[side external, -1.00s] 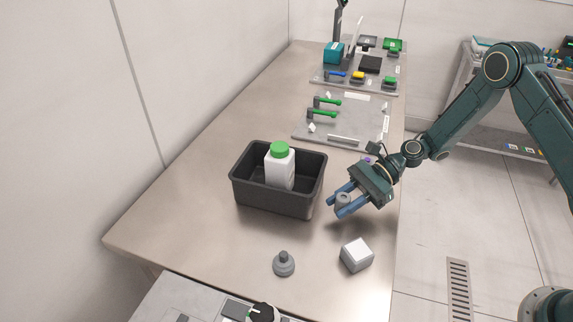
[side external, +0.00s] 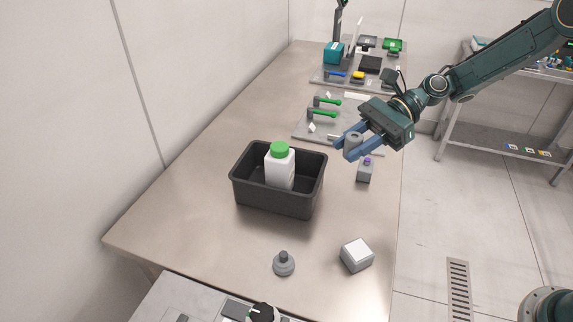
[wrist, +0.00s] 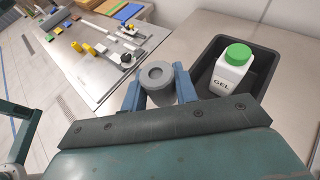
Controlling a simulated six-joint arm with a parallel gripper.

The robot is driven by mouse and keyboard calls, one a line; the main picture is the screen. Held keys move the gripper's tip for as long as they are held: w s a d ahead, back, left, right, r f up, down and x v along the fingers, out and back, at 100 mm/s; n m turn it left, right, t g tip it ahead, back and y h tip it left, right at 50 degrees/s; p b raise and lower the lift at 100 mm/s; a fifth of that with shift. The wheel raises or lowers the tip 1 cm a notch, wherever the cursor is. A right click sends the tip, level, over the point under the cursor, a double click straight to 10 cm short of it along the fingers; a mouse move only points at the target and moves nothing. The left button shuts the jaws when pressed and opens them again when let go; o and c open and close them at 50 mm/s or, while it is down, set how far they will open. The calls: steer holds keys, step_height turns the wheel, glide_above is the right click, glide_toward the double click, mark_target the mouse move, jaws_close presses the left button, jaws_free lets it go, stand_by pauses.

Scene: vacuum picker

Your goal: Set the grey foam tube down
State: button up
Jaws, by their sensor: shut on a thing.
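My gripper (side external: 359,146) is shut on the grey foam tube (side external: 353,138), a short cylinder with a hole in its top. The tube is held upright between the two blue fingers and appears raised above the table (side external: 215,130), to the right of the black bin. In the wrist view the tube (wrist: 157,78) sits between the fingers, with its round hole facing up toward the camera. The tube's lower part is partly hidden by the fingers and the gripper body.
A black bin (side external: 270,203) holds a white gel bottle (side external: 280,169) with a green cap. A small grey block with a purple top (side external: 365,171) stands below the gripper. A grey-white cube (side external: 357,255) and a grey suction cup (side external: 284,264) stand in front. Tool boards lie behind.

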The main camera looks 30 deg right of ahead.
steer(key=shift+r, duration=0.4)
stand_by(0.3)
steer(key=w+a+f+m+t, duration=0.1)
steer(key=w+a, duration=0.2)
steer(key=a, duration=0.4)
steer(key=w+a+f+m+t, duration=0.1)
steer(key=w+a+t, duration=0.1)
steer(key=w+a, duration=0.3)
step_height(320, 180, up, 2)
steer(key=m+t, duration=0.2)
steer(key=m, duration=0.1)
glide_above(212, 235)
steer(key=shift+r+h, duration=0.15)
steer(key=shift+h, duration=0.35)
steer(key=shift+n, duration=0.3)
step_height(212, 235, down, 20)
